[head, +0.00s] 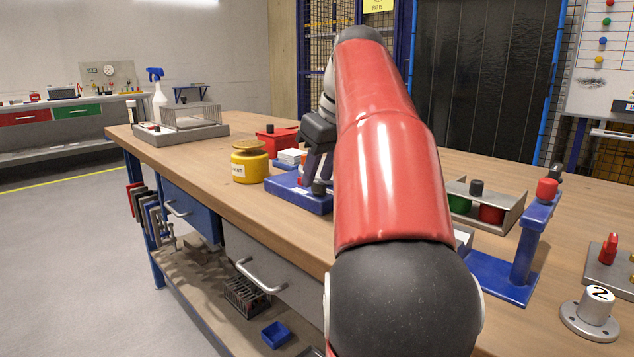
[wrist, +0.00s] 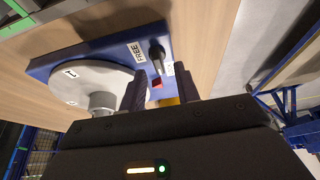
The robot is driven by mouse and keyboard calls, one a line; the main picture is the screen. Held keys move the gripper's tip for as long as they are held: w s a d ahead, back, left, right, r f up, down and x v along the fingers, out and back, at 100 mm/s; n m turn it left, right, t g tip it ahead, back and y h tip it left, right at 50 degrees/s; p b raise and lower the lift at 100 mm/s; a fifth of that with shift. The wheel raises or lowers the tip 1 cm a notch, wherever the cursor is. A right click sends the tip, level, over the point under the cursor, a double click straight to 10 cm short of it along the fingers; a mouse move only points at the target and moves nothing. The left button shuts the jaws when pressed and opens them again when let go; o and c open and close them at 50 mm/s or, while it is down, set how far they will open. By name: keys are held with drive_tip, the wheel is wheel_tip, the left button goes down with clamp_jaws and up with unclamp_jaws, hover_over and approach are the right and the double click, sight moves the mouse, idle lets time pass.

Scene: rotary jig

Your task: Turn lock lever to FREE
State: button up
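The rotary jig is a blue base (head: 290,198) on the bench, partly hidden behind my arm in the head view. In the wrist view, the blue base (wrist: 85,52) carries a grey disc (wrist: 85,75) marked 1. A black lock lever (wrist: 157,52) stands at the base's edge, beside the FREE label (wrist: 137,52). A second label is mostly hidden by a finger. A red mark (wrist: 157,83) shows below the lever. My gripper (wrist: 161,78) is open, its fingers apart on either side of the lever's line; I cannot tell whether they touch it. My gripper (head: 320,165) is low over the base.
A yellow pot (head: 249,165) and a red box (head: 278,141) stand left of and behind the jig. A blue stand (head: 525,250) with a red knob and a metal tray (head: 490,205) are to the right. The bench front is clear left of the jig.

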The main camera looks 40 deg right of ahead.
drive_tip(key=shift+w+f, duration=0.25)
drive_tip(key=shift+f, duration=0.4)
clamp_jaws()
